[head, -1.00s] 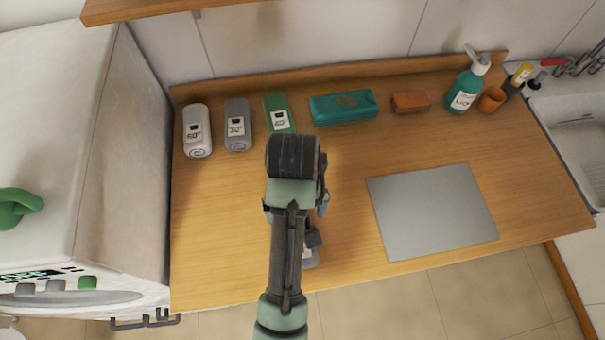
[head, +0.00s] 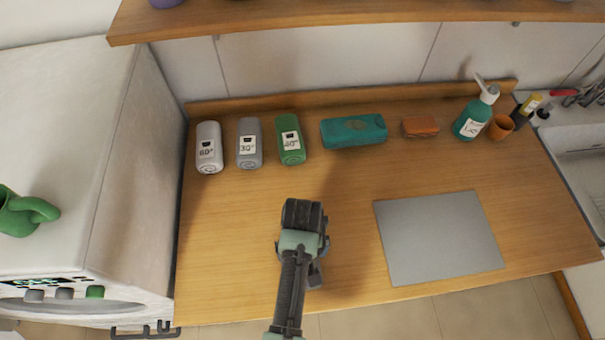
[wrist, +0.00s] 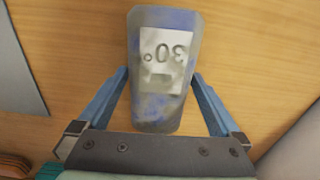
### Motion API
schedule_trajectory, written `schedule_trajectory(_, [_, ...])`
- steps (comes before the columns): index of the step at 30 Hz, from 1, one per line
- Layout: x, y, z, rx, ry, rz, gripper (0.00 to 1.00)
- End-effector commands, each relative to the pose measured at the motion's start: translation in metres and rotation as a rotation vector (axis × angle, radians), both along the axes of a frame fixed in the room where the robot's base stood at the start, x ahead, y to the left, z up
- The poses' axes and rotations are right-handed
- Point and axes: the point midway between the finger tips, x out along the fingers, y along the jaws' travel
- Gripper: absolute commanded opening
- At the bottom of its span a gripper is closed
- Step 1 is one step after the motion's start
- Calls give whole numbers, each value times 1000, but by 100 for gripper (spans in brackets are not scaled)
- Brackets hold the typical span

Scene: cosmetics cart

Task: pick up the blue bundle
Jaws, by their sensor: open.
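A rolled bundle (wrist: 160,105) with blue and grey patches and a white 30° label lies on the wooden counter in the wrist view. The label reads upside down there. My gripper (wrist: 160,76) is open, with one blue finger on each side of the bundle. The fingers look close to its sides, and I cannot tell whether they touch it. In the head view my wrist and arm cover this bundle and the fingertips.
A grey mat (head: 440,240) lies right. A shelf (head: 360,20) overhangs the back.

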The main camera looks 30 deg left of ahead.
Motion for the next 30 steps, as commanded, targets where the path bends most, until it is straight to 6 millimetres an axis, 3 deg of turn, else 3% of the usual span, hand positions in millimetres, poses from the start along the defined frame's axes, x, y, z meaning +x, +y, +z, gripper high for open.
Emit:
schedule_trajectory(4, [0,0,-11,1,-1,0,100])
schedule_trajectory(11, [0,0,-12,1,-2,0,100])
schedule_trajectory(24, [0,0,-11,1,-2,0,23])
schedule_trajectory(30, [1,0,-11,1,-3,0,22])
